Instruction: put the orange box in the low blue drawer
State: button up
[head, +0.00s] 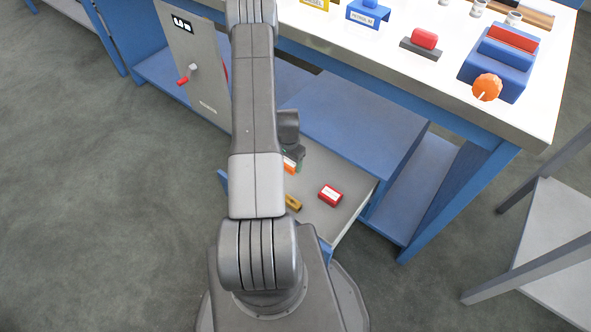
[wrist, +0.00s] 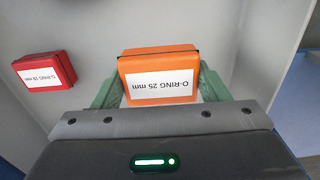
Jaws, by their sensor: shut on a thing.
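The orange box (wrist: 160,78), labelled "O-RING 25 mm", sits between the green fingers of my gripper (wrist: 160,90) in the wrist view. The gripper is shut on it. In the head view the orange box (head: 290,166) shows only in part beside my arm, and my gripper (head: 297,158) is partly hidden. The low drawer (head: 345,172) is pulled open, with a grey inside and blue outer parts. The box is over the drawer's inside; I cannot tell whether it touches the floor.
A red box (head: 330,195) lies in the drawer and also shows in the wrist view (wrist: 45,71). A yellow-brown box (head: 293,202) lies near it, partly behind my arm. The white worktop (head: 440,85) and blue shelf (head: 350,120) are beyond the drawer.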

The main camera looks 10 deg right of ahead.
aim_at(289, 161)
jog(key=shift+f+b, duration=0.35)
jog(key=shift+f, duration=2.35)
jog(key=shift+f, duration=0.2)
jog(key=o, duration=1)
jog(key=shift+r, duration=0.1)
jog(key=shift+o, duration=0.2)
jog(key=shift+r, duration=0.1)
notch_tip(289, 161, up, 12)
jog(key=shift+r+p, duration=0.1)
jog(key=shift+p, duration=0.9)
